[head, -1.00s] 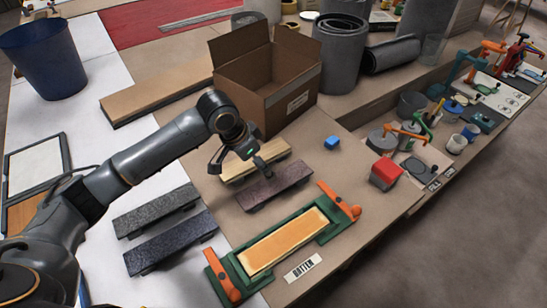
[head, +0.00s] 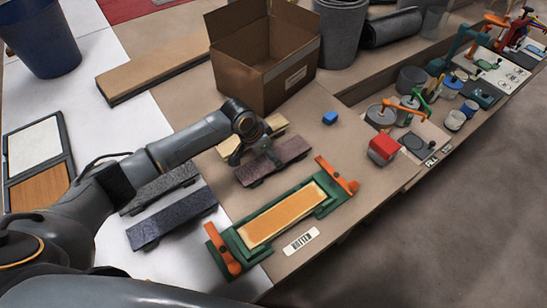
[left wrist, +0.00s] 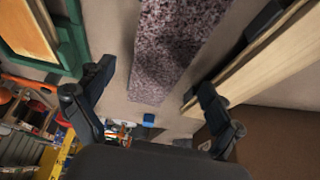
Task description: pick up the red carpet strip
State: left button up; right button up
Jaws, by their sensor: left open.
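The red carpet strip (head: 274,162), a dull reddish-purple speckled bar, lies on small dark supports on the brown bench. It also shows in the left wrist view (left wrist: 172,45), its end reaching between the two fingers. My left gripper (head: 257,150) is over the strip's left half in the head view, partly hiding it. In the left wrist view my left gripper (left wrist: 155,88) is wide open, with one finger to each side of the strip and a gap on both sides. The height left between fingers and strip is hard to tell. My right gripper is not in view.
A pale wooden strip (head: 278,130) lies close behind the red one. A green frame with orange clamps (head: 222,248) is in front. Two dark strips (head: 172,227) lie to the left, an open cardboard box (head: 282,90) behind. A blue block (head: 329,118) sits right of the box.

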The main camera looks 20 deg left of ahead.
pick_arm(q)
jog(key=shift+x, duration=0.95)
jog(key=shift+r, duration=0.1)
jog(key=shift+c, duration=0.5)
jog(key=c, duration=1.2)
jog(key=shift+o, duration=0.2)
jog(key=shift+r, duration=0.1)
